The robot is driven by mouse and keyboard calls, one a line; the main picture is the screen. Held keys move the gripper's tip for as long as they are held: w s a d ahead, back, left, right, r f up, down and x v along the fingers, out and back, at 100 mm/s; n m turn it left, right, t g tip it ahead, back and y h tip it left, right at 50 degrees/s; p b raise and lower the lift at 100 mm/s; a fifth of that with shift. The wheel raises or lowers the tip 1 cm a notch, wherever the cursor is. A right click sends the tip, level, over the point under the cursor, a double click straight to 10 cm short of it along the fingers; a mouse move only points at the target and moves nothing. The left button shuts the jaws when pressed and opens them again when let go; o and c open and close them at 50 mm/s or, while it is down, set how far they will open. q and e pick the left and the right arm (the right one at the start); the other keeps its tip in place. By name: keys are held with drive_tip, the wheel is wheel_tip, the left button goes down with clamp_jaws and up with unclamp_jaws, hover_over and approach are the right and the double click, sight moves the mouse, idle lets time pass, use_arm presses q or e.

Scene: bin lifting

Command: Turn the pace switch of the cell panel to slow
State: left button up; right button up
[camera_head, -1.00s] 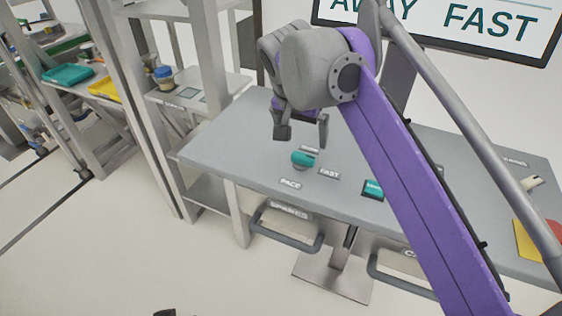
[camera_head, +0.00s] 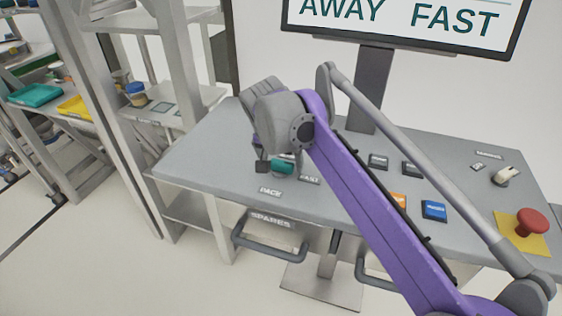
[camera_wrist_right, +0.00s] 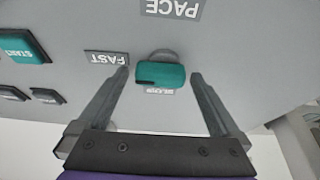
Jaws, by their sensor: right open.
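The pace switch (camera_head: 283,167) is a teal knob on the grey panel top, above the PACE label (camera_head: 270,191) and beside the FAST label (camera_head: 309,180). In the right wrist view, the knob (camera_wrist_right: 160,75) lies lengthwise across the picture, with a dark mark at its left end, towards the FAST label (camera_wrist_right: 107,58). The SLOW label (camera_wrist_right: 161,91) is partly covered by the knob. My right gripper (camera_head: 280,166) is open over the switch. In the wrist view its fingertips (camera_wrist_right: 160,73) are either side of the knob, with small gaps. My left gripper is not in view.
A screen (camera_head: 400,20) reading AWAY and FAST stands behind the panel. Blue (camera_head: 434,211) and orange (camera_head: 397,200) buttons and a red mushroom button (camera_head: 531,222) are to the right. A SPARES drawer handle (camera_head: 268,246) juts out in front.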

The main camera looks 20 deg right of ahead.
drive_tip(key=c, duration=1.2)
drive_tip(key=shift+c, duration=0.2)
